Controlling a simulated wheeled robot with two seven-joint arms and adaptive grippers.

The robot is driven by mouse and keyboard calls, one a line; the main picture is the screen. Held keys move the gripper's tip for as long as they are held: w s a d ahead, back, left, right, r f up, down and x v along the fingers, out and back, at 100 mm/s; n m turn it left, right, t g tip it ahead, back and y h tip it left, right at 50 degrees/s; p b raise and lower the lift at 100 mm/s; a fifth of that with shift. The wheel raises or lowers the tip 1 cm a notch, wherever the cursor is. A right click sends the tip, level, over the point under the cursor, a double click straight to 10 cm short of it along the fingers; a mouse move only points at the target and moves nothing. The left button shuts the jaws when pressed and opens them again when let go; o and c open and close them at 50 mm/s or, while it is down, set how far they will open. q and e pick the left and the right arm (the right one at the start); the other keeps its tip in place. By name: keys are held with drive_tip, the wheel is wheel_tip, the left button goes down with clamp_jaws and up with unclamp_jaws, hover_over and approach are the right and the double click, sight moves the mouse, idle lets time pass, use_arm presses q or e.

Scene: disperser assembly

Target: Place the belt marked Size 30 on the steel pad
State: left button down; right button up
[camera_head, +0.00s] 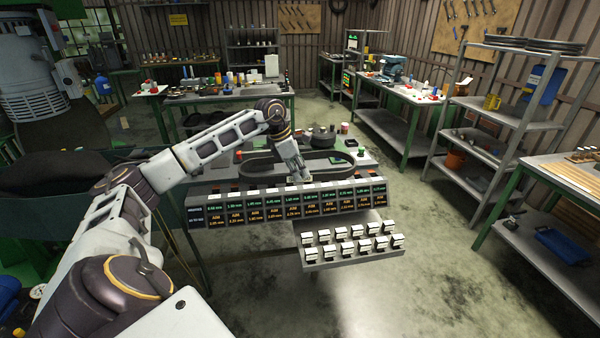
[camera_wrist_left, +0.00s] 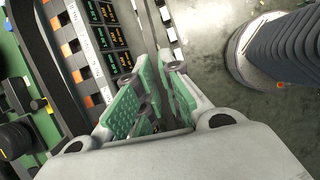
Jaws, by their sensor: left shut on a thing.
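My left gripper (camera_head: 303,177) is low over the bench, at the rear edge of a dark display panel (camera_head: 285,205). Its green-padded fingers (camera_wrist_left: 150,95) are seen from close up in the left wrist view. A dark belt-like loop (camera_head: 258,160) lies around the gripper's place in the head view. A black curved band (camera_wrist_left: 47,60) runs to the left of the fingers in the wrist view. No Size 30 marking is legible, and I cannot pick out the steel pad. My right gripper is not in view.
A grey rack (camera_head: 352,254) with several white-topped blocks juts out in front of the panel. A red-and-white can (camera_head: 344,128) stands behind the loop. Metal shelving (camera_head: 497,117) and a green-legged bench (camera_head: 377,132) stand right. Open floor (camera_head: 445,245) lies between.

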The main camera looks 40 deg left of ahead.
use_arm(q)
drive_tip(key=s+d+f+m+g+y, duration=0.1)
drive_tip(key=s+d+f+m, duration=0.3)
drive_tip(key=d+f+m, duration=0.5)
drive_tip(key=s+d+f+m+g+y, duration=0.1)
drive_tip(key=s+d+f+m+g, duration=0.3)
drive_tip(key=d+f+m, duration=0.5)
drive_tip(key=s+d+f+m+g+y, duration=0.1)
drive_tip(key=s+d+f+m+g, duration=0.2)
drive_tip(key=d+f+m, duration=0.6)
wheel_tip(320, 180, down, 7)
drive_tip(key=shift+s+d, duration=0.15)
drive_tip(key=shift+s, duration=0.3)
drive_tip(key=shift+w, duration=0.1)
